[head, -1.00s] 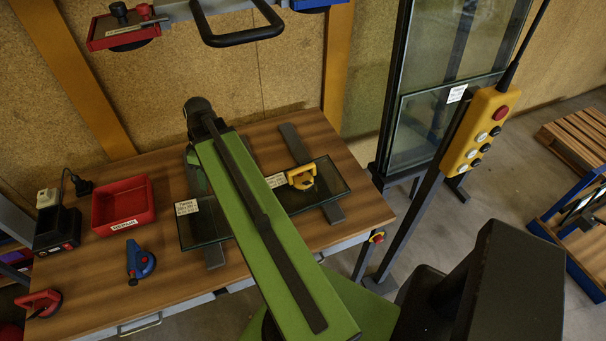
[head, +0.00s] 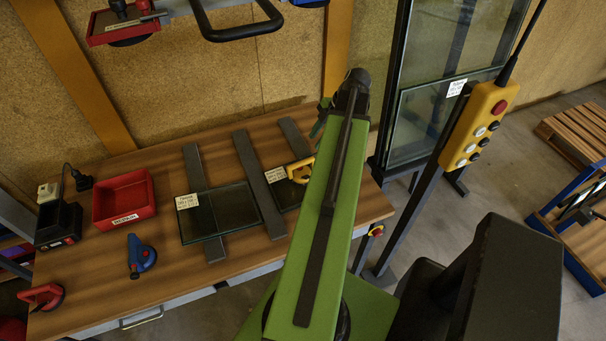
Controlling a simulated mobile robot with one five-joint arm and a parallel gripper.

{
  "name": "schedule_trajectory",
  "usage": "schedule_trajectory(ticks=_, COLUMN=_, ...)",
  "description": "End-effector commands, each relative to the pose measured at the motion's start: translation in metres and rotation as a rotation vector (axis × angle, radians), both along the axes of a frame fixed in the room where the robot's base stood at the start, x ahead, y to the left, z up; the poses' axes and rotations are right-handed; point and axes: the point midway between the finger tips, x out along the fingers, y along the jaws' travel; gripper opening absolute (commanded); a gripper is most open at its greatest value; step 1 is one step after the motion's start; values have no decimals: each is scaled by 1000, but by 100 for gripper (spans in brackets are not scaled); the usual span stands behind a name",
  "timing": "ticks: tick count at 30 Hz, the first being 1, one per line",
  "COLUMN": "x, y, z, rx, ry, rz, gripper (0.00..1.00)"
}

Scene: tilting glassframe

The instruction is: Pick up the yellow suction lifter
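The yellow suction lifter (head: 299,171) sits on a dark glass pane (head: 281,197) on the wooden workbench (head: 160,266). My green arm passes just to its right and covers its right part and much of that pane. A white label (head: 274,175) on the pane lies left of the lifter.
Another labelled pane (head: 231,209) lies on dark strips to the left. A red bin (head: 123,199), a blue suction cup (head: 141,257) and a red one (head: 42,297) stand farther left. A yellow control box (head: 482,127) on a post and a glass rack (head: 437,125) stand right.

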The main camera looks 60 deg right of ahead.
Motion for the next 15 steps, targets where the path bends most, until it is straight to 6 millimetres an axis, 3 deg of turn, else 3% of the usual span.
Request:
schedule_trajectory(ticks=1, x=4, y=3, z=-22, rx=0, ry=0, rz=1, gripper=31)
schedule_trajectory(ticks=9, x=26, y=16, z=-78, rx=-1, ry=1, rz=0, gripper=31)
schedule_trajectory(ticks=15, x=35, y=20, z=-90, rx=0, ry=1, rz=0, gripper=31)
